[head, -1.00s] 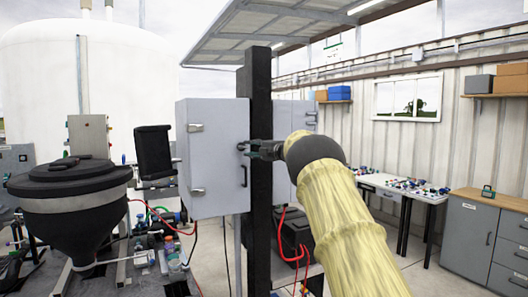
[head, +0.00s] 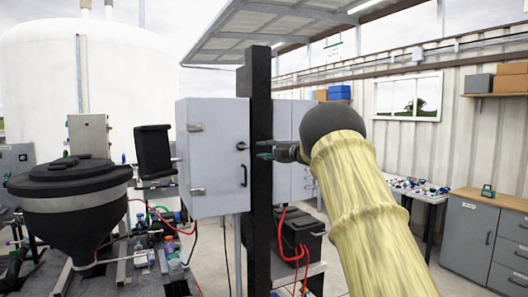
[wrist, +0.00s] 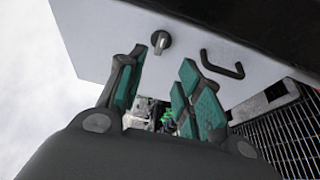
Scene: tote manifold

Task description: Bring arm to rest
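The wrist view shows the knob (wrist: 160,40) and handle (wrist: 222,66) beyond the fingertips.
The black post (head: 260,215) rises close beside the gripper. A black hopper (head: 72,205) stands at the left, before a large white tank (head: 40,75). A black box with red cables (head: 303,232) sits low behind my arm. Grey drawers (head: 475,235) stand at the right.

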